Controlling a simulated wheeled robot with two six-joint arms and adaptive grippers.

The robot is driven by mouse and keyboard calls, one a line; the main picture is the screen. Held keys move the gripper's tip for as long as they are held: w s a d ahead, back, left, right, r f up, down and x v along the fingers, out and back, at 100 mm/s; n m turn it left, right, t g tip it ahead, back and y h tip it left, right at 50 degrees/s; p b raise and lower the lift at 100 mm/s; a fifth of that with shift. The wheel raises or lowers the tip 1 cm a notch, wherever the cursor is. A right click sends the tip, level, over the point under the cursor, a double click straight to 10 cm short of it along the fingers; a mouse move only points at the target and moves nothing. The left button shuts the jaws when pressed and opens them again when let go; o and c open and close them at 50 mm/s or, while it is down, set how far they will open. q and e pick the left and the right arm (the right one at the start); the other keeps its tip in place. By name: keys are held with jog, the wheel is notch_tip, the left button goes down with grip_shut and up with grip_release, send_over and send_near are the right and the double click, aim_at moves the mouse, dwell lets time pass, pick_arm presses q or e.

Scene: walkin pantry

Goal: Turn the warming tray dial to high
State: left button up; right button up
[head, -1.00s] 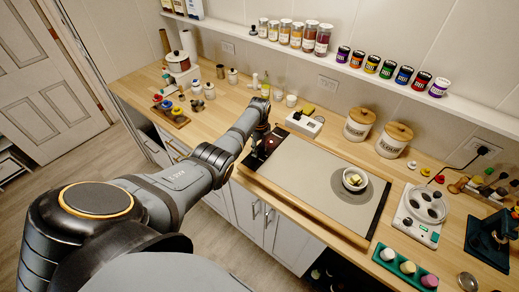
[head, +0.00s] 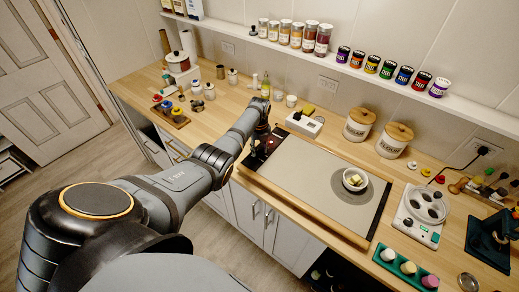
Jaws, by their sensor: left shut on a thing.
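The warming tray (head: 300,173) is a flat grey plate with a dark panel at its left end and a wooden front rail, on the wooden counter. A small white bowl (head: 355,180) with yellow pieces stands on its right part. My left gripper (head: 259,151) is at the dark control panel at the tray's left end, pointing down. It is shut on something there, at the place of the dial. The dial itself is hidden behind the gripper, so its setting cannot be read. My right gripper is not in view.
Two white canisters with wooden lids (head: 393,140) stand behind the tray. A white device with round wells (head: 418,215) and a green holder with cups (head: 405,268) are at right. Jars line the shelf above.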

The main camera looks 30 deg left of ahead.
aim_at(259, 149)
pick_arm(q)
jog(key=o, duration=1.2)
jog(key=shift+c, duration=0.2)
notch_tip(259, 149, up, 12)
